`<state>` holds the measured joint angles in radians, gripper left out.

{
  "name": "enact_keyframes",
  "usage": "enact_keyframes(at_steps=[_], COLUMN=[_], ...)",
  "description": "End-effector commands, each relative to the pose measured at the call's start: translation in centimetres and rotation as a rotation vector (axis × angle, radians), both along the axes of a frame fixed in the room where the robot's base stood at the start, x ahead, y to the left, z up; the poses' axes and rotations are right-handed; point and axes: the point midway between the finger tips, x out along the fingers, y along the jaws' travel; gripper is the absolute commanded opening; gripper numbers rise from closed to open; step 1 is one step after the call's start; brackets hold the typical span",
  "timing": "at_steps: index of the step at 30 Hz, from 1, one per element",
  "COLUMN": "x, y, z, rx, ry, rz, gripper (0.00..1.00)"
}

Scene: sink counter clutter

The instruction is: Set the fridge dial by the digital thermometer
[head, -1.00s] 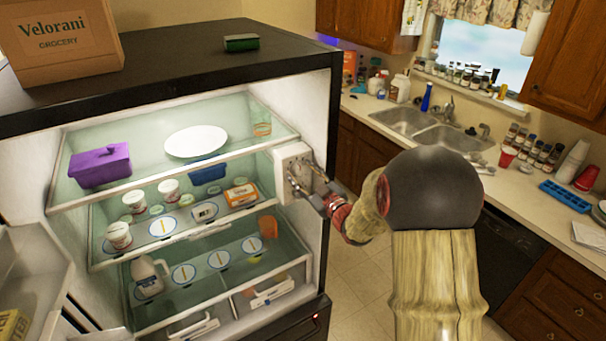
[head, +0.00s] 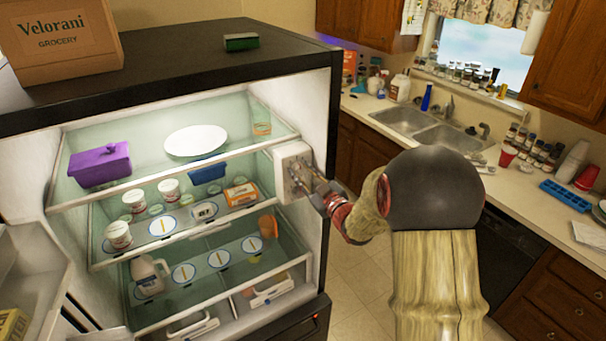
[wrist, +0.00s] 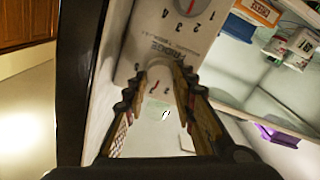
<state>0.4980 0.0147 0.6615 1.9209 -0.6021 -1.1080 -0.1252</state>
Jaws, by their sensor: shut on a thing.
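The white control box (head: 293,172) is on the right inner wall of the open fridge. In the wrist view it (wrist: 205,35) carries a numbered dial with a red mark (wrist: 190,6) at the top edge. Below that, beside the lettering "FRIDGE", the fridge dial (wrist: 158,78) sits between my fingertips. My gripper (head: 311,187) is shut on this dial; in the wrist view its fingers (wrist: 158,88) flank the dial. The dial's setting is partly hidden. The digital thermometer (head: 204,211), white with a small dark display, stands on the middle shelf. Its reading is too small to tell.
The shelves hold a purple box (head: 100,165), a white plate (head: 194,141), several tubs and a milk jug (head: 148,276). The counter with sink (head: 410,125) is behind my arm.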

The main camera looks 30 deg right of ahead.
Motion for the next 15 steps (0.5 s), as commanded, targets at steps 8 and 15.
enact_keyframes(at_steps=[8,15], x=[0.03,0.02], y=[-0.07,-0.12], z=[-0.22,-0.14], rx=[0.148,0.366], ry=[0.005,0.011], rz=[0.000,0.000], gripper=[0.01,0.01])
